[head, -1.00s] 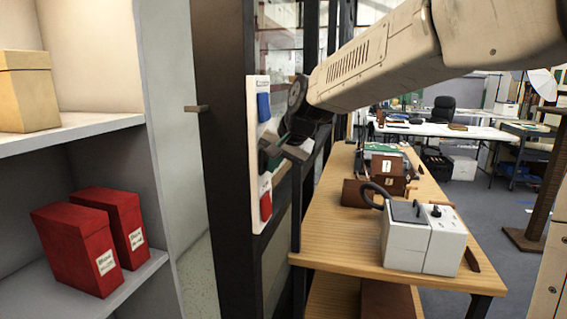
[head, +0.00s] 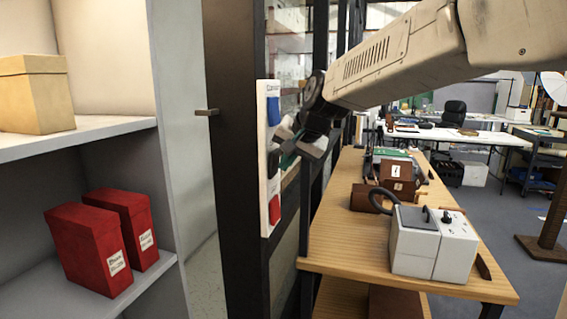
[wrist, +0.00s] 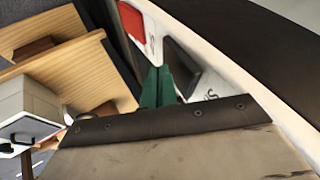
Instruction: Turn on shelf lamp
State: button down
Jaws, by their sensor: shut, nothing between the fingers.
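A white switch panel (head: 266,190) is mounted upright on the dark cabinet frame. It carries a blue switch (head: 273,111) at the top, a black switch (head: 273,162) in the middle and a red switch (head: 274,209) at the bottom. My gripper (head: 288,138) is shut and empty, just right of the panel near the black switch. In the wrist view its green fingers (wrist: 157,86) lie together beside the black switch (wrist: 181,68); I cannot tell whether they touch it. The red switch (wrist: 175,18) is farther off. The labels are too small to read surely. I see no distinct lamp fixture.
A shelf unit (head: 172,150) on the left holds red boxes (head: 90,250) and a tan box (head: 36,95). A wooden table (head: 335,240) on the right bears a white device (head: 432,243) and brown boxes. Grey floor lies open beyond it.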

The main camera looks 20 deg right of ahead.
jog(key=s+d+r, duration=0.6)
jog(key=s, duration=0.2)
jog(key=shift+d, duration=0.1)
dwell(0.3)
jog(key=s+d+f+n+g+h, duration=0.1)
jog(key=s+f, duration=0.4)
jog(key=s, duration=0.5)
jog(key=s+d+f+n+g+h, duration=0.1)
jog(key=s+f+n+g, duration=0.1)
jog(key=s+f, duration=0.4)
jog(key=s+f+n+g+h, duration=0.1)
jog(key=s+f, duration=0.5)
jog(key=s, duration=0.8)
jog(key=shift+d+n+g, duration=0.4)
jog(key=shift+n+g, duration=0.2)
jog(key=shift+g, duration=0.4)
